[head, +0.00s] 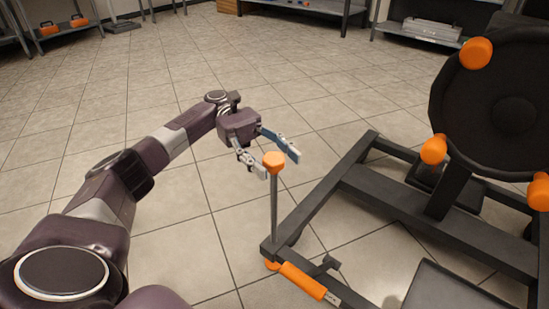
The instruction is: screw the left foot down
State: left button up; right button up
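The left foot (274,205) is a thin grey upright rod with an orange knob on top. It stands at the near left corner of a black wheeled base frame (330,188), with an orange piece at floor level below it. My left gripper (281,163) is open, its two fingers reaching right and down beside the orange knob. One fingertip is just left of the knob and the other just behind it to the right. I cannot tell whether they touch it. My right gripper is not in view.
A large black round part (490,105) with orange knobs stands on the frame at the right. An orange-handled lever (303,281) lies along the near frame edge. Shelves line the far wall. The tiled floor (330,95) beyond is clear.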

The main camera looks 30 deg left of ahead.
pick_arm(q)
notch_tip(320, 180, up, 10)
jog(key=shift+r, duration=0.1)
dwell(0.5)
dwell(0.4)
